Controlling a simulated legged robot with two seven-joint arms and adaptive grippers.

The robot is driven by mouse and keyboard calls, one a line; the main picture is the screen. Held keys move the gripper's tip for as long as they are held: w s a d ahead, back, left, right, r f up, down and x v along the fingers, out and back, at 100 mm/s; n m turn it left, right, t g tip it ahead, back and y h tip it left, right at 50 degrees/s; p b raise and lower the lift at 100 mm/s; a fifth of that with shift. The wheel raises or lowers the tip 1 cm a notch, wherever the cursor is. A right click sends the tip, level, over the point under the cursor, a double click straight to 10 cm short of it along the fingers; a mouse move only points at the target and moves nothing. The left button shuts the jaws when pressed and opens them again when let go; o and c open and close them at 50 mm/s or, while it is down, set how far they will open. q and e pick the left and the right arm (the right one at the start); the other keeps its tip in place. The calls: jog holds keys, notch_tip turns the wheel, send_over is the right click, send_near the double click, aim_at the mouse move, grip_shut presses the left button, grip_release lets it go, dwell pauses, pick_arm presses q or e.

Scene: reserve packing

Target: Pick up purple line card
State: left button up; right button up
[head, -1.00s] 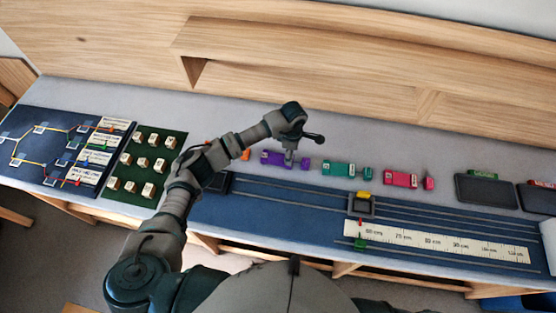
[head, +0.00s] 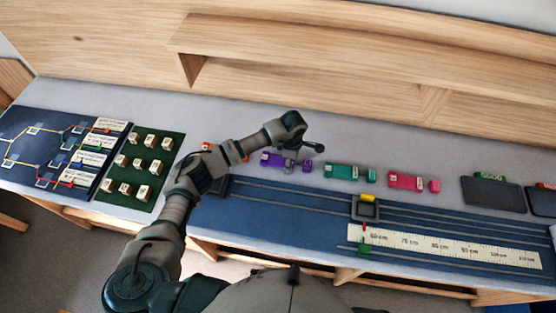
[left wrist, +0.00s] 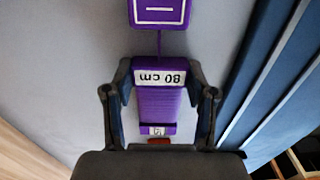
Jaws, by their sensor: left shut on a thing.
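The purple line card (head: 270,159) is a purple block with white labels, lying on the grey tabletop behind the blue rail strip. In the left wrist view the purple line card (left wrist: 158,103) shows an "80 cm" label, and a thin purple link runs from it to a purple square tag (left wrist: 159,12) with a white outline. The tag also shows in the head view (head: 307,166). My left gripper (head: 289,163) is over the card from above. In the left wrist view my left gripper (left wrist: 160,82) has one finger on each side of the card, shut on it. My right gripper is not in view.
A teal piece (head: 342,171) and a pink-red piece (head: 405,181) lie to the right in the same row. A ruler (head: 450,247) and a slider (head: 365,208) sit on the blue rail strip. A green board (head: 121,190) with several blocks is at left.

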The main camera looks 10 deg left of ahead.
pick_arm(q)
jog(key=shift+r+p, duration=1.6)
jog(key=shift+r, duration=1.9)
